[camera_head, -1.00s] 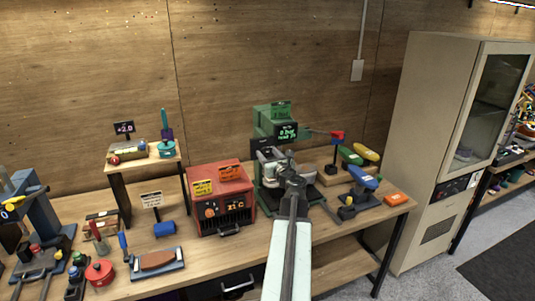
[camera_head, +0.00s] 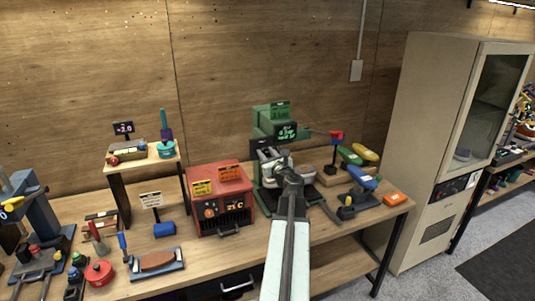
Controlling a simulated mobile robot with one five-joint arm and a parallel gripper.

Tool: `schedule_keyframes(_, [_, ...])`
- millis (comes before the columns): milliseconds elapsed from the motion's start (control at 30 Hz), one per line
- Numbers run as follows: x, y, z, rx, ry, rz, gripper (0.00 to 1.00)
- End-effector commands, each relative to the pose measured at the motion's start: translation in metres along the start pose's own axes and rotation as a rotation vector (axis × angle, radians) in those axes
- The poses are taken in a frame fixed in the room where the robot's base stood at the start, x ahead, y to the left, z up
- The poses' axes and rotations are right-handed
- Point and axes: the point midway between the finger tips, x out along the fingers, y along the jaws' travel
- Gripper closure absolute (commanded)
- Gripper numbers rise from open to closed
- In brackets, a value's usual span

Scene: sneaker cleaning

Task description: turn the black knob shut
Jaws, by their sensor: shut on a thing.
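A green machine (camera_head: 262,122) with a black display stands at the back of the workbench, right of the red box. My gripper (camera_head: 272,162) is at the front of this machine, at the far end of my arm. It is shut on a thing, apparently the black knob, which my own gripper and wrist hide. The knob's exact angle cannot be seen. A pale grey thing shows in the machine beside my gripper, too small to make out.
A red box (camera_head: 236,215) with orange labels stands left of my arm. A tall beige cabinet (camera_head: 440,130) stands past the bench's right end. The wooden bench top (camera_head: 240,255) is bare in front of the red box.

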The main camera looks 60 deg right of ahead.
Motion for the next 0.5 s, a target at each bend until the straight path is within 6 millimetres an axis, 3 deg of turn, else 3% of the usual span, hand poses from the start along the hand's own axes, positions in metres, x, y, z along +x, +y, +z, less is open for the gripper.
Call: schedule_keyframes(500, [-0.0017, 0.0008, -0.0025, -0.473, 0.004, -0.001, 1.0])
